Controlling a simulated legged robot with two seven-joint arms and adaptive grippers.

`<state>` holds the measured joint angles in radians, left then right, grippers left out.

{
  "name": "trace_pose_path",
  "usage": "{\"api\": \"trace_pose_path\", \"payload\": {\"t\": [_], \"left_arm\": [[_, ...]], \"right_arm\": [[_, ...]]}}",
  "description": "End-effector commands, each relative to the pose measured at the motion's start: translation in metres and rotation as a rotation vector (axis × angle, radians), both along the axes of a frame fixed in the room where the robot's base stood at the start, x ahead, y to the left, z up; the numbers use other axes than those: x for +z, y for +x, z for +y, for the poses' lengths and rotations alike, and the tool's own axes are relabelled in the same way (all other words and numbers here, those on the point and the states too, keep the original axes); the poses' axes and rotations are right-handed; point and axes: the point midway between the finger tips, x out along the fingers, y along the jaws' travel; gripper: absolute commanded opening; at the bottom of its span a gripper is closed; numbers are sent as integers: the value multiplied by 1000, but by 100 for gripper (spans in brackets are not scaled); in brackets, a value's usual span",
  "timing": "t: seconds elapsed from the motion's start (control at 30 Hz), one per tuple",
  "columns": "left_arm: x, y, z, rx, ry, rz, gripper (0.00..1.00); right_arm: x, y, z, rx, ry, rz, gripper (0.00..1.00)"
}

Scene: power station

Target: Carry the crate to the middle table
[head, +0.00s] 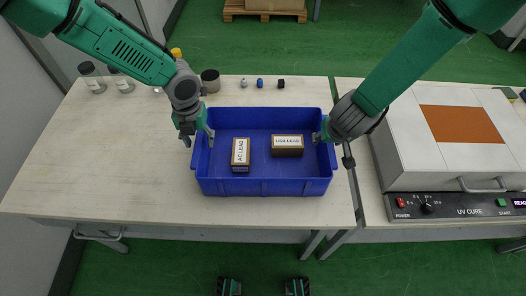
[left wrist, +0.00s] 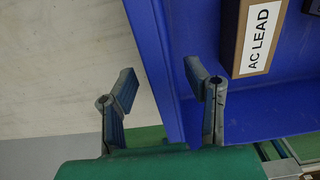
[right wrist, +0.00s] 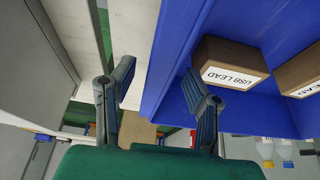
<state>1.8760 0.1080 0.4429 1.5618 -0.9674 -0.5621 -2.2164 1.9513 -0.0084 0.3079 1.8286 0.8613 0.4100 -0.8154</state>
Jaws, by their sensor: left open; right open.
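The blue crate (head: 264,188) sits on the wooden-topped table (head: 110,165), near its right edge. Inside it are a box labelled AC LEAD (head: 240,154) and a box labelled USB LEAD (head: 287,146). My left gripper (head: 199,138) is open at the crate's left wall. In the left wrist view its fingers (left wrist: 162,92) stand either side of the crate's wall, one inside and one outside. My right gripper (head: 333,150) is open at the crate's right wall. In the right wrist view its fingers (right wrist: 160,90) also straddle the wall. Neither is closed on it.
The UV CURE machine (head: 450,205) stands right of the crate on the adjoining table. Jars (head: 92,77) and a dark can (head: 210,80) stand at the back left. Small items (head: 260,83) line the back edge. The table's left part is clear. A pallet (head: 265,12) lies beyond.

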Motion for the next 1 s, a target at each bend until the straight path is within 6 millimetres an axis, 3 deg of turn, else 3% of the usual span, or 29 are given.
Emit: {"api": "trace_pose_path", "payload": {"t": [0.07, 0.17, 0.2, 0.67, 1.0], "left_arm": [[0, 0, -1, 0, 0, 0, 42], [0, 0, 0, 0, 0, 0, 14], [0, 0, 0, 0, -1, 0, 0], [3, 1, 2, 1, 2, -1, 0], [29, 1, 3, 2, 4, -1, 0]], "right_arm": [[0, 0, -1, -1, 0, 1, 42], [0, 0, 0, 0, 0, 1, 14], [0, 0, 0, 0, -1, 1, 0], [3, 0, -1, 0, -3, -1, 0], [29, 0, -2, -1, -5, -2, 0]]}}
